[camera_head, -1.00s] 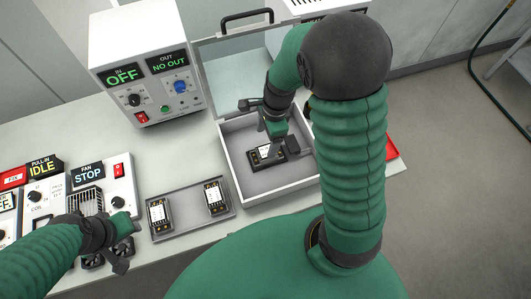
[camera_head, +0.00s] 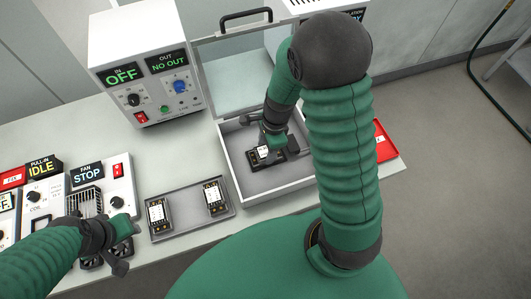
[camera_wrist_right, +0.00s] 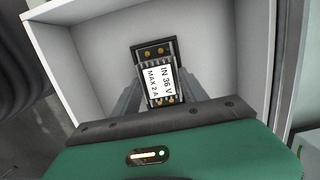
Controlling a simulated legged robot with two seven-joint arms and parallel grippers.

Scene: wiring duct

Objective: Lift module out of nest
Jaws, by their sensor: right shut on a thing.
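The module, a small black block with a white label, shows in the right wrist view (camera_wrist_right: 158,82), where the label reads "IN 36 V MAX 2 A". In the head view the module (camera_head: 264,153) is in the white open box (camera_head: 233,170), partly hidden by my right gripper (camera_head: 270,150). My right gripper is shut on the module, with a finger on each side of it. I cannot tell whether the module is clear of the box floor. My left gripper (camera_head: 122,245) is low at the left, over the front of the table near the fan panel; its jaw opening is not clear.
A grey tray (camera_head: 187,222) with two similar modules (camera_head: 159,214) (camera_head: 214,196) lies left of the box. The box's clear lid (camera_head: 230,75) stands raised behind. A power supply (camera_head: 150,65) stands behind left. A red tray (camera_head: 386,146) is at right.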

